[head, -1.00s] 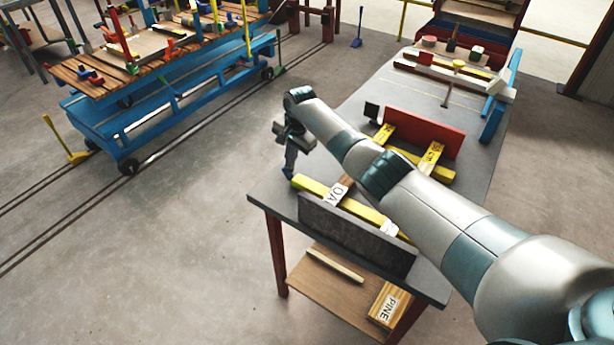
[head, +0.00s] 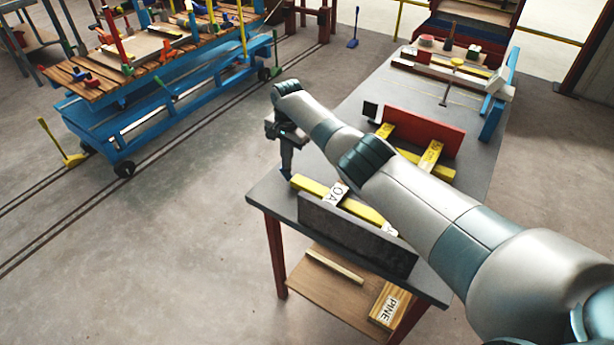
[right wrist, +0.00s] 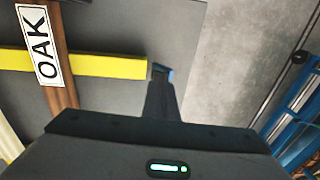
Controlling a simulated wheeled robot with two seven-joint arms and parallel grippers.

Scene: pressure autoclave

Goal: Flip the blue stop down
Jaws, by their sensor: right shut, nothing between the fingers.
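A small blue piece (right wrist: 170,73), which looks like the blue stop, shows in the right wrist view at the end of the yellow bar (right wrist: 110,66). It is partly hidden by my right fingertips. My right gripper (right wrist: 161,78) is shut and empty, with its tips right at the blue piece; I cannot tell whether they touch. In the head view my right gripper (head: 286,172) points down at the table's near left corner, close to the end of the yellow bar (head: 311,185). The stop's tilt is not clear. My left gripper is not in view.
The grey table (head: 268,190) carries a board labelled OAK (right wrist: 48,60), a dark upright plate (head: 355,230) and a red upright plate (head: 425,130). A blue cart (head: 150,125) stands at the left. Open floor (head: 190,230) lies between cart and table.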

